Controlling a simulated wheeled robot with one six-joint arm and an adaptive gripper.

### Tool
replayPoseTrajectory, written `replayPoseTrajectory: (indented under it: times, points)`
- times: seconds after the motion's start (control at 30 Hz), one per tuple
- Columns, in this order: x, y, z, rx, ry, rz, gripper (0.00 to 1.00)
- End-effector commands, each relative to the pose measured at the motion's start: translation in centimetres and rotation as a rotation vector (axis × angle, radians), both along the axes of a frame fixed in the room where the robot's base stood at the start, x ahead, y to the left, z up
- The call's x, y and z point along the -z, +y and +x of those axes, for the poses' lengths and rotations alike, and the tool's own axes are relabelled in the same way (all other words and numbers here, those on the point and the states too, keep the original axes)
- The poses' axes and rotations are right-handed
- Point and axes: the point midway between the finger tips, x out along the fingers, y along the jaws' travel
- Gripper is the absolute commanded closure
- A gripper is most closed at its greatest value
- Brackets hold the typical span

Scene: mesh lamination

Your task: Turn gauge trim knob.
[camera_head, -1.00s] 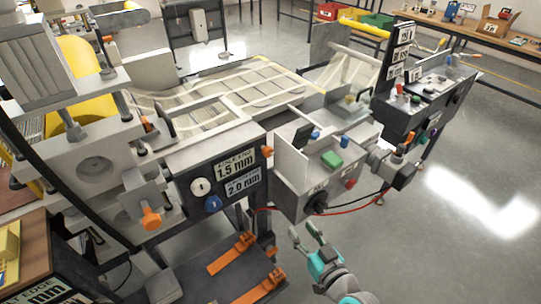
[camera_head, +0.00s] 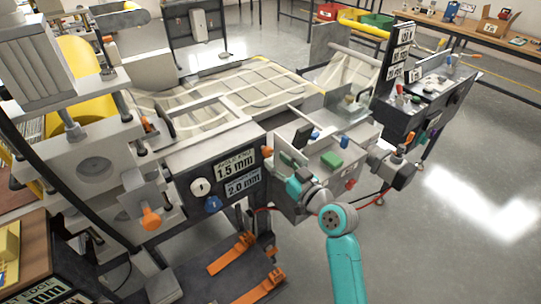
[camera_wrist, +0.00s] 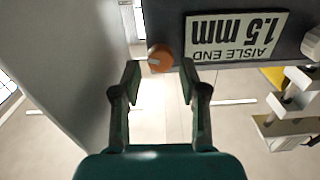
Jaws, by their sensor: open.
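A small orange knob (camera_head: 267,151) sticks out at the right end of the dark gauge panel (camera_head: 180,165), beside the 1.5 mm label (camera_head: 236,166). In the wrist view the orange knob (camera_wrist: 160,58) shows just beyond my gripper (camera_wrist: 160,75), centred between its two fingertips. The fingers are apart with nothing between them, and I see no contact with the knob. In the head view my teal and grey wrist is below and right of the knob; the fingertips are hard to make out there. The label (camera_wrist: 237,37) appears upside down in the wrist view.
A white dial (camera_head: 201,187) and blue knob (camera_head: 213,203) are on the same panel. A grey control box (camera_head: 345,160) with a green button (camera_head: 331,159) stands close to my wrist on the right. A pale wall (camera_wrist: 75,70) rises left of my fingers in the wrist view.

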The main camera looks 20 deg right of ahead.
Motion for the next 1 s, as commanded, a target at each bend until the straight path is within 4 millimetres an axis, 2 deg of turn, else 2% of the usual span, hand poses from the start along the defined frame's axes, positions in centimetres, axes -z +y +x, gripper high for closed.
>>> replayPoseTrajectory:
  times: [0.1,0.23,0.63,0.67,0.8,0.83,1.0]
  points:
    - [-0.1,0.6,1.7,-0.001,-0.002,-0.002,0.57]
    - [-0.1,1.0,3.0,0.000,-0.001,0.000,0.57]
    - [0.0,1.2,3.6,0.001,0.000,0.000,0.57]
    - [0.0,1.2,3.6,0.001,0.000,0.000,0.60]
    - [0.0,1.2,3.6,0.001,0.000,0.000,0.95]
    - [0.0,1.2,3.6,0.001,0.000,0.000,1.00]
    - [0.0,1.2,3.6,0.001,0.006,0.019,1.00]
